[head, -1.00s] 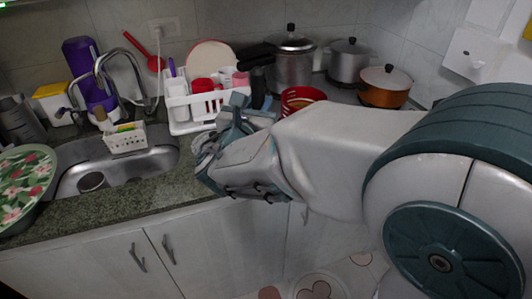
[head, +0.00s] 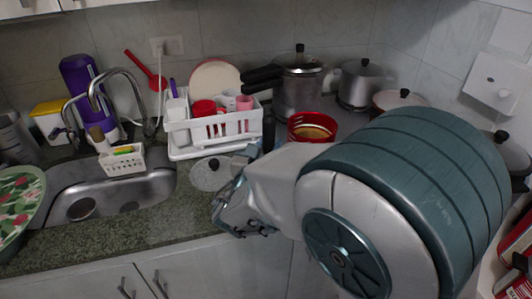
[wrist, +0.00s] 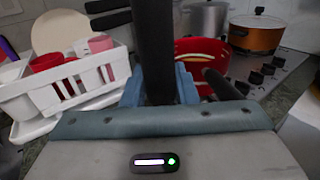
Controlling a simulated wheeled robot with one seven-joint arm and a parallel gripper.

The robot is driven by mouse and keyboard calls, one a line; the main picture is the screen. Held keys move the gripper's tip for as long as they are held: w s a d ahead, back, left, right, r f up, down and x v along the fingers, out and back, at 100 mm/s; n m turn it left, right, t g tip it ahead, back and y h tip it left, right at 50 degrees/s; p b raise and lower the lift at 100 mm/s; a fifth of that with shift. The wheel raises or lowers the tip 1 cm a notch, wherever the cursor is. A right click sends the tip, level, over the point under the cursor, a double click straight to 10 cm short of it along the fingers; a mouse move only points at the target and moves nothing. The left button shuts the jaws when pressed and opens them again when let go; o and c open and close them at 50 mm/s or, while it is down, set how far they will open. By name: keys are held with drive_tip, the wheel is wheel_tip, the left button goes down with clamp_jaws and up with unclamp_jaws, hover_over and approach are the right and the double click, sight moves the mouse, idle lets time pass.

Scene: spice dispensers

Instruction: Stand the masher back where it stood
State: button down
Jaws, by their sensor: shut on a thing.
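My gripper (wrist: 158,88) is shut on a thick black upright piece (wrist: 152,45), which I take to be the masher. Its blue fingers sit on either side of it in the wrist view. The black piece rises out of the top of that view, and its lower end is hidden behind my gripper body. In the head view my gripper (head: 238,190) is over the counter near its front edge, right of the sink. There my own wrist hides most of what it holds, and I cannot tell whether the masher touches the counter.
A white dish rack (head: 187,142) stands behind my gripper, with a glass lid (head: 208,176) in front. A red pan (head: 300,124) stands close on the right. A pressure cooker (head: 297,92) and pots are behind. The sink (head: 115,195) is left. Some counter left of my gripper is clear.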

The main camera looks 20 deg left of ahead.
drive_tip(key=shift+s+f, duration=0.1)
drive_tip(key=shift+f, duration=0.65)
drive_tip(key=c, duration=1.1)
unclamp_jaws()
drive_tip(key=shift+f, duration=0.15)
drive_tip(key=shift+c, duration=0.2)
drive_tip(key=s+b, duration=0.1)
drive_tip(key=s, duration=1.1)
drive_tip(key=shift+a, duration=0.3)
